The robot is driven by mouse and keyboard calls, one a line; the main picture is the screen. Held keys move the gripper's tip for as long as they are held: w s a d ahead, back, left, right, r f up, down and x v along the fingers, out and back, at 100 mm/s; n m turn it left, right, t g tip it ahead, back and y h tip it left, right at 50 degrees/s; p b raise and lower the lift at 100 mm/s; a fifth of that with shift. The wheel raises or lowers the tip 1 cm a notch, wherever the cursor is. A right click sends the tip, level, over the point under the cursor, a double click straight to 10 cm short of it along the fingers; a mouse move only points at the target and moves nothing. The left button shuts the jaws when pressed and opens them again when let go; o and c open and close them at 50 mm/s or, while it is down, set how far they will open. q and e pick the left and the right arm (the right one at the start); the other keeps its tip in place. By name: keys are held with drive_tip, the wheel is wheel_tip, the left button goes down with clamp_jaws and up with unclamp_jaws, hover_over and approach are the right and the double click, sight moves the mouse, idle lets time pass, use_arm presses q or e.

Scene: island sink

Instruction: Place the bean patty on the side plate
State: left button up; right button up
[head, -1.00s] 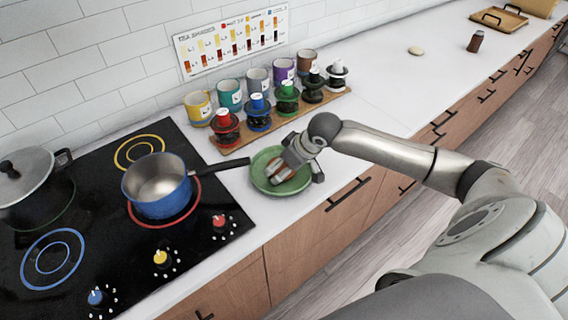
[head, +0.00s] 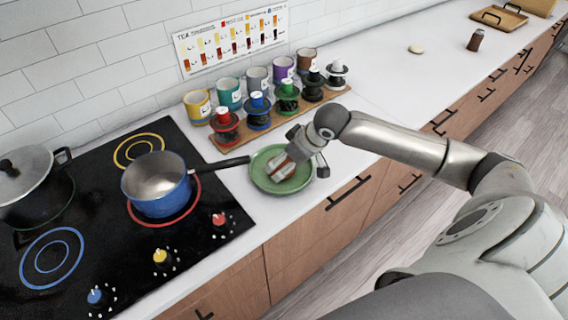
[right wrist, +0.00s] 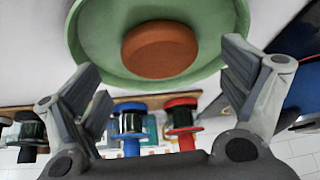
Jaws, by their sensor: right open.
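The bean patty (right wrist: 160,48) is a brown-orange round disc lying on the green side plate (right wrist: 95,40) in the right wrist view. In the head view the plate (head: 262,180) sits on the white counter to the right of the stove. My right gripper (head: 282,168) is over the plate and mostly hides the patty there. In the right wrist view its two fingers are spread wide, with nothing gripped between them, and the patty lies beyond the fingertips. My left gripper is not in view.
A blue saucepan (head: 157,185) stands on the black stove, its handle reaching toward the plate. Behind the plate, a wooden rack (head: 225,141) holds several colored jars, with mugs behind it. A small pale round object (head: 416,50) and a brown bottle (head: 475,41) stand farther along the counter.

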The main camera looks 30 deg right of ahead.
drive_tip(key=v, duration=0.9)
drive_tip(key=shift+r+b, duration=0.15)
drive_tip(key=shift+b, duration=0.3)
drive_tip(key=shift+s, duration=0.1)
